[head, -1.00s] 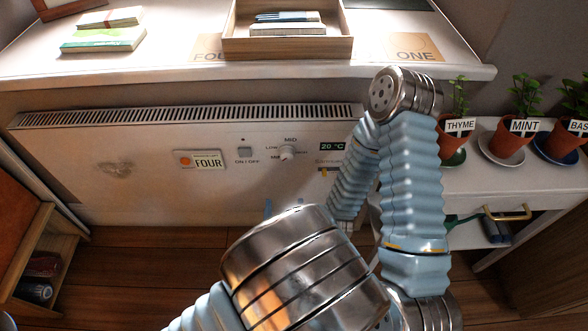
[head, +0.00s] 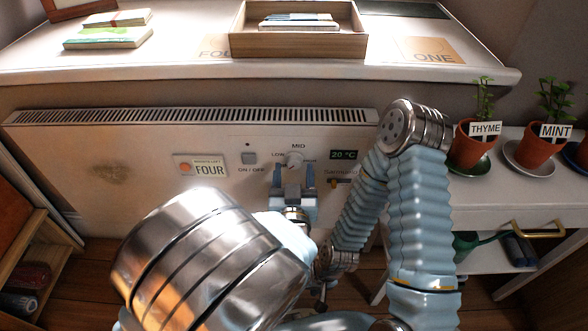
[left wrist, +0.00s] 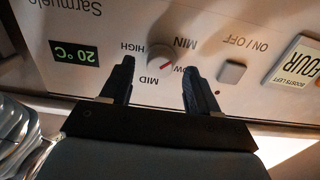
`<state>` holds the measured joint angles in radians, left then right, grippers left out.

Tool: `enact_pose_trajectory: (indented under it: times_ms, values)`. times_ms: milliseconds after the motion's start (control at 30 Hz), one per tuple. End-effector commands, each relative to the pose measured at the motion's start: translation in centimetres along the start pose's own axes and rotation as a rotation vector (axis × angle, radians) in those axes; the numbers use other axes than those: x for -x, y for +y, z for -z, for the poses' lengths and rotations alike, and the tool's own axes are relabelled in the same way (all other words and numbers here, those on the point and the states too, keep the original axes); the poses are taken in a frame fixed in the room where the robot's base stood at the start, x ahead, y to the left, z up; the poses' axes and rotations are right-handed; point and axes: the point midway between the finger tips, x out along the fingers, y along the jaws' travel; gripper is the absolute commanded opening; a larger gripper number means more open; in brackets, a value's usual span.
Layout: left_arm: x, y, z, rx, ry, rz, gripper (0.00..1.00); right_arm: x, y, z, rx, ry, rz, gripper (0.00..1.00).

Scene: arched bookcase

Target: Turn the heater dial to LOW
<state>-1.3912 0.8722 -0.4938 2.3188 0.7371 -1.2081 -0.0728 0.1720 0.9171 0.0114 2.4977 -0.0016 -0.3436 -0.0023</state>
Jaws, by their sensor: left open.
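The heater dial (head: 294,158) is a round white knob on the white heater panel, with MIN, LOW, MID and HIGH around it. In the left wrist view, where the panel appears upside down, the dial (left wrist: 161,59) has a red mark on its LOW–MID side; its exact setting is hard to tell. My left gripper (head: 293,172) is open just in front of the dial. In the left wrist view its fingers (left wrist: 158,82) lie apart on either side of and below the dial, and one partly covers the LOW label. I cannot make out my right gripper.
An ON/OFF button (head: 249,158) and a FOUR plate (head: 209,168) are left of the dial. A 20 °C display (head: 343,155) is to its right. A shelf (head: 180,70) overhangs the heater. Potted herbs (head: 473,147) stand at right, beyond my right arm.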

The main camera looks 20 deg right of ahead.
Motion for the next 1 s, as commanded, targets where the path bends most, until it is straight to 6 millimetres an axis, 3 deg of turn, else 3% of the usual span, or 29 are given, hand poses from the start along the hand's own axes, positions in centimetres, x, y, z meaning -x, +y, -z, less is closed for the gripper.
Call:
enact_pose_trajectory:
  times_ms: [200,467,800,1000]
  values:
    - [-1.8,0.0,0.0,0.000,0.000,0.000,0.61,-0.1,0.0,0.0,0.000,0.000,0.000,0.60]
    - [-1.9,0.0,0.0,0.000,0.000,-0.001,0.61,-0.1,0.0,0.0,0.000,0.000,0.000,0.60]
    - [-1.9,0.0,-0.1,0.000,0.000,-0.001,0.13,-0.1,0.0,0.0,0.000,0.000,0.000,0.60]
    - [-1.9,0.0,0.0,-0.016,-0.001,-0.001,0.13,0.0,0.0,0.0,0.000,0.000,0.000,0.60]
